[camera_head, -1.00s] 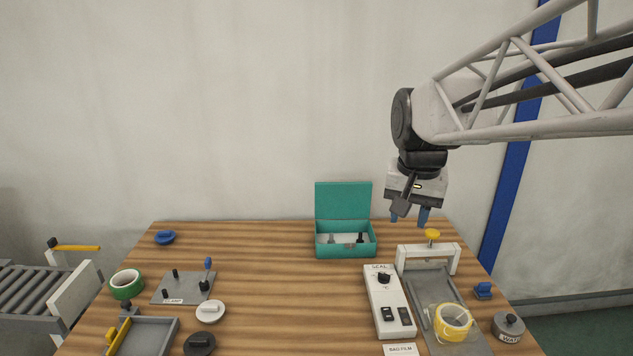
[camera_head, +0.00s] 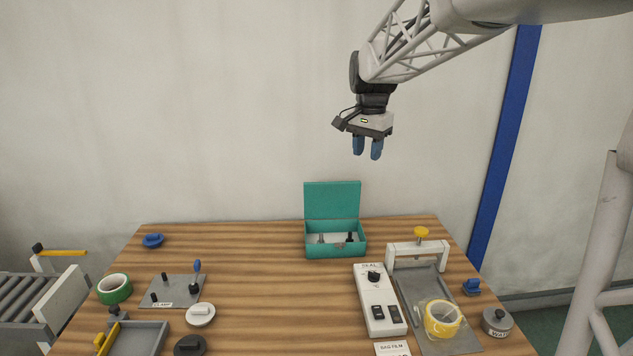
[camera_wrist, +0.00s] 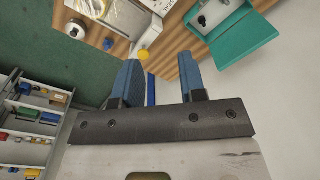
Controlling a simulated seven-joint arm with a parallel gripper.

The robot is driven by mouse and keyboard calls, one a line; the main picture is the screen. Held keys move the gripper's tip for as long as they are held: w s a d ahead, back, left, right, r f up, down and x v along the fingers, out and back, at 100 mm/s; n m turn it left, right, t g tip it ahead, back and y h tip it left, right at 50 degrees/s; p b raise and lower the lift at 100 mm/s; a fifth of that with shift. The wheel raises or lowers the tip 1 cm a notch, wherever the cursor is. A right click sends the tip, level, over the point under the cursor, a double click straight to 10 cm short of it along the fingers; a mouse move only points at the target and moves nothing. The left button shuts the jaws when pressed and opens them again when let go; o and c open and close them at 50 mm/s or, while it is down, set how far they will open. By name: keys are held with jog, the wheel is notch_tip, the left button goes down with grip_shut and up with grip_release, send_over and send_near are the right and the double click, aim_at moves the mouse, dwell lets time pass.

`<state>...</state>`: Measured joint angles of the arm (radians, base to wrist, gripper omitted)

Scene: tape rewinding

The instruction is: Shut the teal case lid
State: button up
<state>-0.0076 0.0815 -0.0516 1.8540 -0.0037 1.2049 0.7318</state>
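The teal case (camera_head: 335,252) stands at the back of the wooden table with its lid (camera_head: 332,200) raised upright. Inside its pale interior are small dark and grey items. In the wrist view the teal lid (camera_wrist: 248,42) shows at the upper right, with part of the case interior beyond it. My gripper (camera_head: 367,153) hangs in the air above and slightly right of the case, its blue fingers pointing down. The fingers are apart with nothing between them, as the wrist view also shows (camera_wrist: 162,82). It touches nothing.
A white sealing frame with a yellow knob (camera_head: 421,232) and a white control box (camera_head: 377,300) stand right of the case. A grey plate with pegs (camera_head: 175,292) lies to the left. The table (camera_head: 260,290) in front of the case is mostly clear.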

jog(key=w+f+m, duration=0.1)
jog(key=w+m, duration=0.1)
jog(key=w, duration=1)
jog(key=m+g, duration=0.2)
jog(key=m, duration=0.3)
send_over(331, 198)
jog(key=s+d, duration=0.2)
jog(key=s, duration=0.1)
notch_tip(331, 198, down, 10)
jog(key=w+f+m, duration=0.2)
jog(key=w+f, duration=0.7)
jog(key=shift+w+a+m, duration=0.25)
jog(key=shift+w+m, duration=0.1)
jog(key=shift+m, duration=0.05)
jog(key=shift+s+f, duration=0.2)
jog(key=shift+f, duration=1.05)
jog(key=shift+s+f, duration=0.25)
jog(key=shift+f, duration=1.05)
jog(key=shift+s+f, duration=0.2)
jog(key=shift+f, duration=1.05)
grip_shut()
